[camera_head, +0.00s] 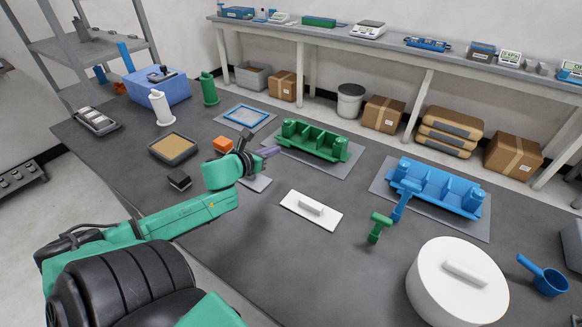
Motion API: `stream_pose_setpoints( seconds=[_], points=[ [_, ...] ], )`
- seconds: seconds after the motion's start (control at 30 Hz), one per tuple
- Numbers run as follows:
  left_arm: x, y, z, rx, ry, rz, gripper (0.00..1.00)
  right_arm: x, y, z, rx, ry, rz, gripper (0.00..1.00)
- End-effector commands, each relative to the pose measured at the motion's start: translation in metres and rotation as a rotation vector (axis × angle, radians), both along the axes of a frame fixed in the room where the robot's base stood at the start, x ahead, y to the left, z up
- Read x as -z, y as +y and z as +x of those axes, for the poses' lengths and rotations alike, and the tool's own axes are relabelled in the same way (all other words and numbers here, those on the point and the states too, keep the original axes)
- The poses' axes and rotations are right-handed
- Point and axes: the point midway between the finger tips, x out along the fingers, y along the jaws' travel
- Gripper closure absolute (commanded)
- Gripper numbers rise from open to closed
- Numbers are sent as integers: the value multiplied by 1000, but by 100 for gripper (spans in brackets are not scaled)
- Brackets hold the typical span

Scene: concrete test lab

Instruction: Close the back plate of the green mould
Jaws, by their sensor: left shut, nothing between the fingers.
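The green mould (313,143) stands on a grey sheet on the dark table, in the upper middle of the head view. It has several open compartments and a rounded part at its left end. I cannot tell from this view how its back plate stands. My left arm reaches in from the lower left. My left gripper (268,153) is shut and empty, with its tips just left of and in front of the mould's left end. Whether they touch the mould is not clear. My right gripper is out of view.
A blue mould (440,187) on another sheet stands to the right, with a green-handled tool (379,226) in front. A white plate with a handle (311,211) lies before the green mould. A white round lid (457,285) is front right. An orange block (222,144) is near my gripper.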

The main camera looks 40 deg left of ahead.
Motion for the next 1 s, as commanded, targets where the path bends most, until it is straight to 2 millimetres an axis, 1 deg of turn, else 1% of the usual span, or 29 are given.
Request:
stream_pose_setpoints(
  seconds=[0.03, 0.1, 0.27, 0.37, 0.73, 0.9, 1.0],
  points=[
    [33, 0, 0, 0, 0, 0, 100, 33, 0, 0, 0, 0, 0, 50],
    [42, 0, 0, 0, -1, 0, 100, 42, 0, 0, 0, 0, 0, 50],
    [40, 1, 6, 0, -2, -1, 100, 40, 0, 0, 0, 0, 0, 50],
    [43, 3, 18, -1, -4, 0, 100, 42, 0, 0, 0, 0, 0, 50],
    [62, 9, 75, -2, -3, -2, 100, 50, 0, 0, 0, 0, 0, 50],
    [69, 11, 90, -2, -1, -1, 100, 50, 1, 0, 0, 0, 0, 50],
    [71, 10, 93, 0, 1, -1, 100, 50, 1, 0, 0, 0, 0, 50]
  ],
)
